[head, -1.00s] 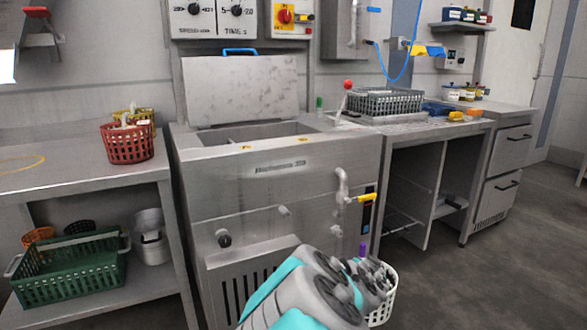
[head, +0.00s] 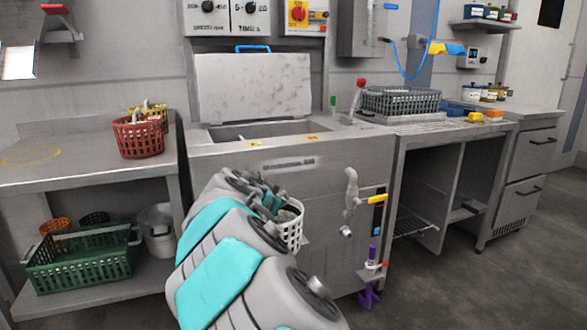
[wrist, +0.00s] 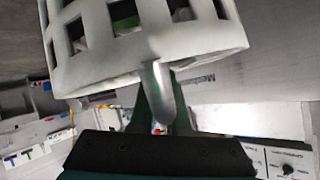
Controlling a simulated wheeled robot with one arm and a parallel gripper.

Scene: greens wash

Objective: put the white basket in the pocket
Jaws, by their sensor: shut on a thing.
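The white basket (head: 291,232) is held up in front of the steel washer (head: 275,180), partly hidden behind my arm. My gripper (head: 268,200) is shut on it; the fingers are mostly hidden in the head view. The washer's lid (head: 253,88) stands open over a sunken basin (head: 262,131). The inside of the basin is mostly hidden, and I cannot make out separate pockets in it.
A red basket (head: 138,138) and a yellow basket (head: 160,118) stand on the left bench. A green crate (head: 82,262) is on the shelf below. A tap with a yellow handle (head: 378,198) and a purple item (head: 370,285) jut from the washer's front. A grey rack (head: 400,101) stands right.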

